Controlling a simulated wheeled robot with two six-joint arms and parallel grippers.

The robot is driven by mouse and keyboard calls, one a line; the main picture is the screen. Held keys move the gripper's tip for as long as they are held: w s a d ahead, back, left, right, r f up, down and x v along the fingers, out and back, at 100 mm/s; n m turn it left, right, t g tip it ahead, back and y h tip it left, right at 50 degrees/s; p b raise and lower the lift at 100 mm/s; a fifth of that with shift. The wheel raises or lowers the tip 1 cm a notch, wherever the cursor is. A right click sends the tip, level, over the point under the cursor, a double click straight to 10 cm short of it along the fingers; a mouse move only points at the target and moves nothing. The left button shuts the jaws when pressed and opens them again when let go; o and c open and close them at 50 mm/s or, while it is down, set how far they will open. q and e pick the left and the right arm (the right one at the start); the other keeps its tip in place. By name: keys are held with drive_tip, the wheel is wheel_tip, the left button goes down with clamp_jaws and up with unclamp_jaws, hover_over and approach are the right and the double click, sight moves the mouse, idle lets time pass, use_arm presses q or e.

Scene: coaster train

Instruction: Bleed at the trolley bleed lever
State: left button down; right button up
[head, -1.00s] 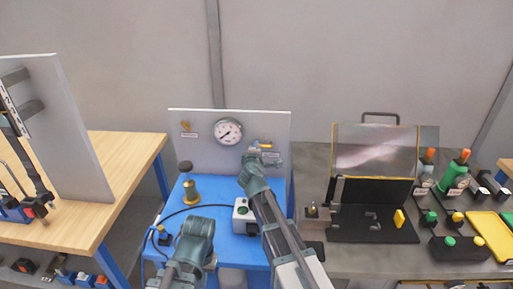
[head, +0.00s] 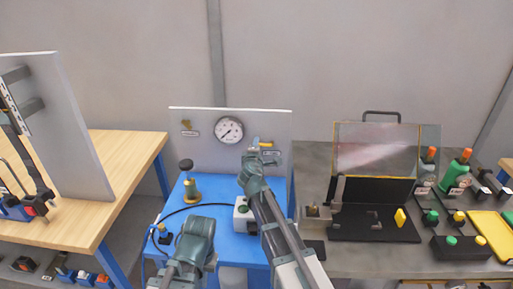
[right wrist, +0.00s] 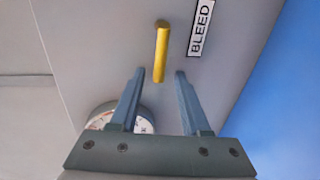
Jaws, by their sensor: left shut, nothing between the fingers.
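The yellow bleed lever (head: 266,144) is at the right of the upright grey panel (head: 205,155). In the right wrist view the lever (right wrist: 161,52) is a yellow bar beside a BLEED label (right wrist: 201,28). My right gripper (right wrist: 159,72) is open there, with the lever's free end between its fingertips and a gap on both sides. In the head view my right gripper (head: 253,157) is in front of the panel, just below the lever. My left gripper (head: 203,222) is shut and empty over the front of the blue trolley (head: 222,218).
A round gauge (head: 229,130) and a second yellow lever (head: 187,125) are on the panel.

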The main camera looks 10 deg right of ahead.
drive_tip(key=shift+s, duration=0.1)
drive_tip(key=p+v, duration=0.2)
drive_tip(key=v, duration=1.1)
drive_tip(key=shift+s+p, duration=0.3)
drive_tip(key=shift+p, duration=0.05)
drive_tip(key=shift+a, duration=0.15)
